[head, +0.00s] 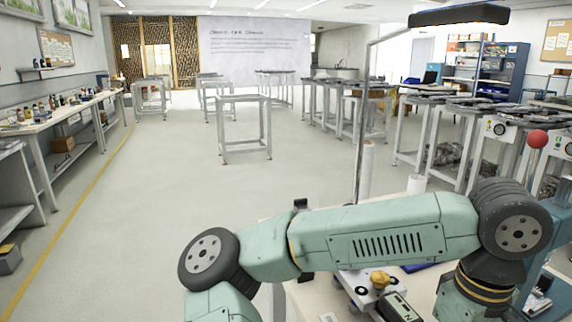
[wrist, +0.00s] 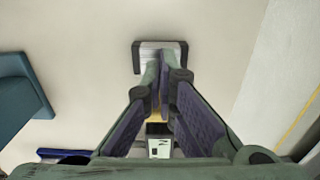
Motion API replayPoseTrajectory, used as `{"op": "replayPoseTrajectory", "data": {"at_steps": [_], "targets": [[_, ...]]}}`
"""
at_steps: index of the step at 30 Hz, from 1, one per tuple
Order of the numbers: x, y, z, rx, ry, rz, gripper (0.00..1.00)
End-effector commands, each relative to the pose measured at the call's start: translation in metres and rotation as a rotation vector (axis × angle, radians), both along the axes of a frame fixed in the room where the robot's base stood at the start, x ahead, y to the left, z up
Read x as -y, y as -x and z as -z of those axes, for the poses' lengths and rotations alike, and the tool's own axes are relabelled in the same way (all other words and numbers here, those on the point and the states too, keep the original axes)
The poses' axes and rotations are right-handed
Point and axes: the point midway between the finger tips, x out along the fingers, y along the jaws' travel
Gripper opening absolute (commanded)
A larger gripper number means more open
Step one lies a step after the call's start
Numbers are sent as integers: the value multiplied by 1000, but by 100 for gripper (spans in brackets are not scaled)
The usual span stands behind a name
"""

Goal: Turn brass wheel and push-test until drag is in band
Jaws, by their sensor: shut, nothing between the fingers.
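The brass wheel (head: 380,279) sits on a light metal block on the bench below my arm in the head view. Beside it is a dark-cased meter (head: 401,308) with a pale display. In the wrist view my gripper (wrist: 163,57) has its fingertips together, with nothing seen between them. The tips overlap a dark-ended grey block (wrist: 148,46); I cannot tell whether they touch it. A brass-coloured patch shows between the finger bases, above a small display box (wrist: 160,148). In the head view my gripper is out of sight and my arm hides much of the bench.
A thin lamp post (head: 362,120) rises at the bench's back. A small black upright piece (head: 300,204) stands at its far left. A red ball knob (head: 537,139) is at right. In the wrist view a teal block (wrist: 22,85) lies left.

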Motion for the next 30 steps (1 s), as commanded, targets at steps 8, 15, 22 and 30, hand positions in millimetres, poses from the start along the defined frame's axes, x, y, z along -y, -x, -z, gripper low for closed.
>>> {"op": "replayPoseTrajectory", "data": {"at_steps": [8,15,22,30], "targets": [[-1,-3,0,0,0,-1,0],[-3,-10,0,0,0,-1,0],[-6,-16,0,0,0,-1,0],[-9,-25,0,1,0,-2,0]]}}
